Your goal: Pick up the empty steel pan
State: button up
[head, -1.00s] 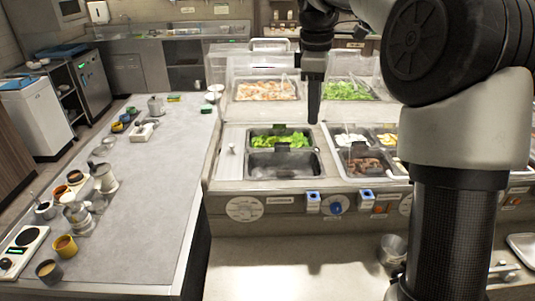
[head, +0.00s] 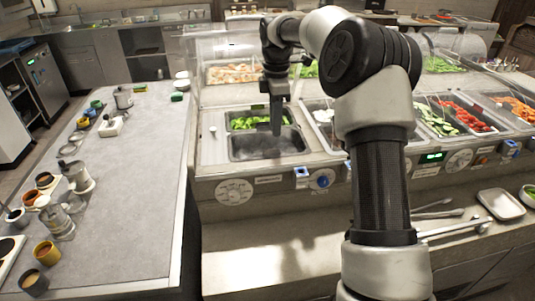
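The empty steel pan (head: 262,146) sits in the front well of the salad counter, just in front of a pan of green leaves (head: 248,122). It looks dark and bare inside. My gripper (head: 276,128) points down over the right part of the pan, near its back edge. Its fingers look like one narrow dark shape, so I cannot tell whether they are open or shut, or whether they touch the pan. Nothing is seen hanging from it.
The counter (head: 212,148) has more food pans to the right, including red tomatoes (head: 465,119). A clear guard (head: 215,45) stands behind. A grey worktop (head: 125,190) with cups and pots is at left. A white tray (head: 501,204) lies at front right.

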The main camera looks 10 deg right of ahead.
jog(key=f, duration=0.8)
jog(key=shift+a, duration=0.25)
grip_shut()
jog(key=shift+w+r, duration=0.1)
dwell(1.0)
